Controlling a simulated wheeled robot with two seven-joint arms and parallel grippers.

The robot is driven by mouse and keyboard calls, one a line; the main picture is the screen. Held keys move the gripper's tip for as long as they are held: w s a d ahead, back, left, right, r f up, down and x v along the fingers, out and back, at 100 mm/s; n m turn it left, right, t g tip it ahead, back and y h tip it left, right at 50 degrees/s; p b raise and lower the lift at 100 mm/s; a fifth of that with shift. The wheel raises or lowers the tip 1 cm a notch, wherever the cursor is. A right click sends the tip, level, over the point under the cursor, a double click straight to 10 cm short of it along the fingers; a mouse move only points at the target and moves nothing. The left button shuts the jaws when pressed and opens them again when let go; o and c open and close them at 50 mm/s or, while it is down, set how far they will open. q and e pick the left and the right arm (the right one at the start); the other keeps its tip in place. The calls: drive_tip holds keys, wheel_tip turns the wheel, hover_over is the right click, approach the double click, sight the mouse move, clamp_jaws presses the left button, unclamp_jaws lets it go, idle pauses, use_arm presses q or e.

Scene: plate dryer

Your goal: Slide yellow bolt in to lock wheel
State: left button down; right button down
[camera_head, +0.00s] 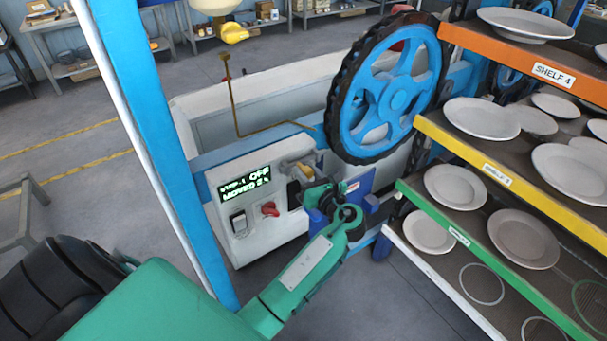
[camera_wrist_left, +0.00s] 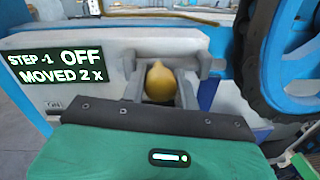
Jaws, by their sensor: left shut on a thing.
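The yellow bolt (camera_wrist_left: 158,82) shows its rounded knob in the left wrist view, between the fingers of my left gripper (camera_wrist_left: 161,92). The bolt (camera_head: 300,172) also shows in the head view, on the front of the white machine, partly hidden by the gripper. My left gripper (camera_head: 306,188) is shut on the bolt. The blue wheel (camera_head: 392,92) with a black toothed rim stands to the upper right of the bolt. How far the bolt sits in its seat cannot be told. My right gripper is not in view.
The machine's panel has a display (camera_head: 245,184) reading "OFF" and "MOVED 2 x", a red knob (camera_head: 270,209) and a switch (camera_head: 239,222). A plate rack (camera_head: 470,145) stands close on the right. A blue post (camera_head: 150,130) rises at left. A brass rod (camera_head: 234,105) stands behind the panel.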

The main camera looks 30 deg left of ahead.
sight(310, 159)
use_arm(q)
drive_tip(key=w, duration=0.1)
drive_tip(key=w+d, duration=0.1)
drive_tip(key=w, duration=0.1)
drive_tip(key=shift+d, duration=0.15)
drive_tip(key=shift+r, duration=0.1)
drive_tip(key=c, duration=1.4)
unclamp_jaws()
drive_tip(key=o, duration=0.3)
drive_tip(key=shift+w, duration=0.1)
drive_tip(key=shift+o, duration=0.2)
drive_tip(key=shift+w, duration=0.1)
